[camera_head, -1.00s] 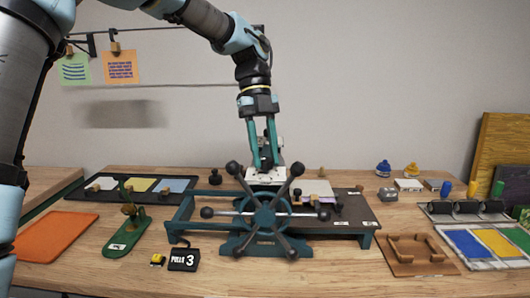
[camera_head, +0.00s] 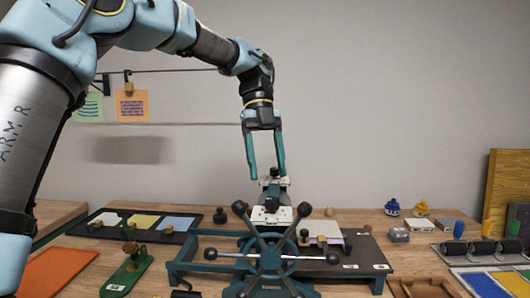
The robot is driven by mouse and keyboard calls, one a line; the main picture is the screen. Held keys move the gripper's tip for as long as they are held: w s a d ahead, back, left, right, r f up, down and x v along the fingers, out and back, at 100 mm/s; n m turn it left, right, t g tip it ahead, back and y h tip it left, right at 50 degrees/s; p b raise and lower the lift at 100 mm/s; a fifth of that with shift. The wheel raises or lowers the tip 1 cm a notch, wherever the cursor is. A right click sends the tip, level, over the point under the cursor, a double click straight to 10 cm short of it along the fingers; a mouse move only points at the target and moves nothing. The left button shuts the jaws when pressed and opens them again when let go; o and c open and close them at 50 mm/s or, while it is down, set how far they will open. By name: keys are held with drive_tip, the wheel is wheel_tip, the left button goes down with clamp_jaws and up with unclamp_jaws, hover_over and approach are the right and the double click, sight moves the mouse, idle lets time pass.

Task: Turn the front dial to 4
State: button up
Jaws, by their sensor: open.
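My gripper (camera_head: 268,178) is open and empty, fingers pointing down, above the press in the middle of the table. Below it is a white plate with small dark and red marks (camera_head: 272,214), with a grey upright part (camera_head: 274,186) behind. The press has a dark green spoked wheel (camera_head: 270,262) with black ball ends at its front. A black counter block (camera_head: 185,294) shows only its top edge at the bottom of the picture. I cannot tell which part is the front dial, and no dial number is readable.
A black tray with coloured sheets (camera_head: 100,232) lies left, beside a green stapler-like tool (camera_head: 128,272) and an orange sheet (camera_head: 48,272). Rollers (camera_head: 482,245), a wooden frame (camera_head: 425,287) and small bottles (camera_head: 392,207) stand right. The air around my gripper is clear.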

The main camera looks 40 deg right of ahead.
drive_tip(key=shift+v, duration=2.5)
drive_tip(key=w+a+f+n+t+h, duration=0.1)
drive_tip(key=w+a+f+n, duration=0.4)
drive_tip(key=a+f+n, duration=0.3)
drive_tip(key=w+a+f+n+t, duration=0.2)
drive_tip(key=w+a+f+n, duration=0.35)
drive_tip(key=a+n, duration=0.45)
drive_tip(key=s+a+f+n+t, duration=0.1)
drive_tip(key=s+a+f+n, duration=0.1)
drive_tip(key=a+n, duration=0.4)
drive_tip(key=s+a+f+n+t, duration=0.1)
drive_tip(key=a+f+n, duration=0.4)
drive_tip(key=a, duration=0.5)
drive_tip(key=s+a+f+n+t, duration=0.1)
drive_tip(key=s+a+f+n, duration=0.2)
drive_tip(key=a+n, duration=0.5)
drive_tip(key=shift+s+f+n, duration=0.2)
drive_tip(key=shift+f+n, duration=0.05)
drive_tip(key=shift+n, duration=0.15)
drive_tip(key=shift+a, duration=0.1)
